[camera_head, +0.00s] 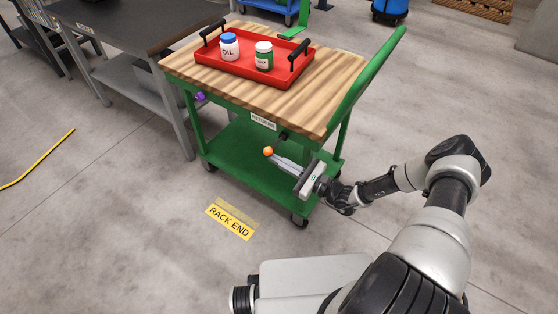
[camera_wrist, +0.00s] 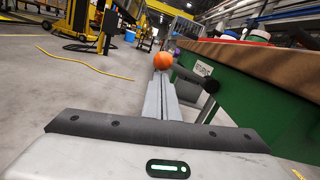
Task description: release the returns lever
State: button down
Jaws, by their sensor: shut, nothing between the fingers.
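The returns lever is a dark rod (camera_wrist: 194,77) with an orange ball knob (camera_head: 268,151) on the side of the green cart (camera_head: 235,155). Its dark pivot (camera_head: 284,136) sits below the tabletop edge, right of the RETURNS label (camera_head: 263,121). The knob also shows in the wrist view (camera_wrist: 163,60), just beyond my fingertips. My gripper (camera_head: 278,161) is shut and empty, its fingers pointing at the knob from the right. The fingertips are at or very close to the knob; I cannot tell whether they touch it.
A red tray (camera_head: 228,68) with black handles holds a blue-lidded bottle (camera_head: 229,47) and a green bottle (camera_head: 264,56) on the cart's wooden top. A grey table (camera_head: 140,95) stands close on the left. A yellow RACK END marking (camera_head: 230,220) lies on clear floor in front.

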jog(key=shift+r+m+t+p, duration=0.3)
jog(key=shift+r+m+p, duration=0.85)
jog(key=shift+r+m, duration=1)
jog(key=b, duration=0.2)
send_near(271, 148)
jog(key=shift+h, duration=0.3)
jog(key=s+f, duration=0.1)
jog(key=s+d+f, duration=0.2)
jog(key=shift+f, duration=0.35)
